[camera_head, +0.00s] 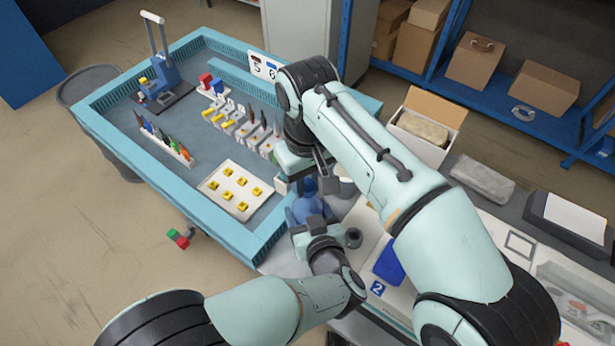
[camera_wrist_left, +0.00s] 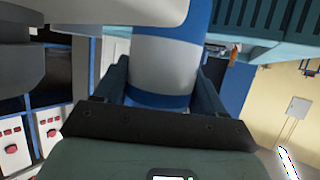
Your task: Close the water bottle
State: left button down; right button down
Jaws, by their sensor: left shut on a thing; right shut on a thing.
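The water bottle (camera_head: 304,208) shows as a blue shape between my two grippers in the head view. In the left wrist view the bottle (camera_wrist_left: 165,62) is a white-grey cylinder with a blue band low down. My left gripper (camera_head: 312,228) is shut around its body, with a finger on each side. My right gripper (camera_head: 308,178) is shut above it, at the bottle's top end. A small blue piece, seemingly the cap (camera_head: 309,186), shows at its fingers. Most of it is hidden, so I cannot tell whether it is seated on the bottle.
A blue-rimmed workbench (camera_head: 180,205) with tools and a yellow-part tray (camera_head: 236,190) lies to the left. An open cardboard box (camera_head: 428,125) and a grey slab (camera_head: 483,180) are farther right.

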jog(key=m, duration=0.5)
jog(key=c, duration=0.8)
grip_release()
jog(key=shift+r, duration=2.25)
jog(key=shift+c, duration=0.3)
